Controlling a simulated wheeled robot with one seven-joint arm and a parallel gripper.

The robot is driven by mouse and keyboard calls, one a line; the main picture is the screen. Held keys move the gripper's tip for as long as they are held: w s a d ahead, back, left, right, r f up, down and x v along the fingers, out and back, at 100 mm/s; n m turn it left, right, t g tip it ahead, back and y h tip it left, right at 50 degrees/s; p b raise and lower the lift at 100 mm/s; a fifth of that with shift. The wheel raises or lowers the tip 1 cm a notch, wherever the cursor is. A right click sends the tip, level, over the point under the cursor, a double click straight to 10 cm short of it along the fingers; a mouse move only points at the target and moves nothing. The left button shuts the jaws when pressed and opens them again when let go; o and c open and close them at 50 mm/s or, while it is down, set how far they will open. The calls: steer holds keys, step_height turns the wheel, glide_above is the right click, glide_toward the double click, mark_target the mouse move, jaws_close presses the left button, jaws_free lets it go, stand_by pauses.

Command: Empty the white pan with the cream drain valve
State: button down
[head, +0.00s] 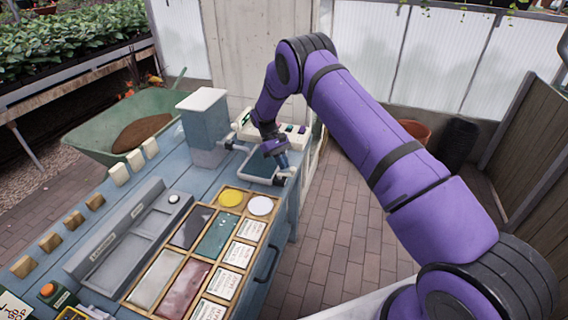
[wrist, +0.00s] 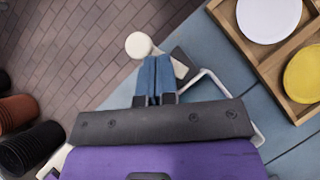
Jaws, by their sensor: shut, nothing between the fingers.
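The white pan (head: 247,179) sits at the table's far right corner. Its rim surrounds a dark teal inside, and I cannot tell how much liquid is in it. Part of its white rim (wrist: 213,76) shows in the wrist view, mostly hidden by my gripper.
A wooden sorting tray (head: 172,249) with yellow and white discs and several tiles lies nearer on the blue table. A green wheelbarrow (head: 93,135) is behind. Open brick floor (head: 340,225) lies to the right.

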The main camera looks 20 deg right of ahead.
steer(key=v, duration=1)
steer(key=shift+w+r, duration=0.25)
steer(key=shift+r, duration=0.05)
steer(key=shift+a, duration=0.1)
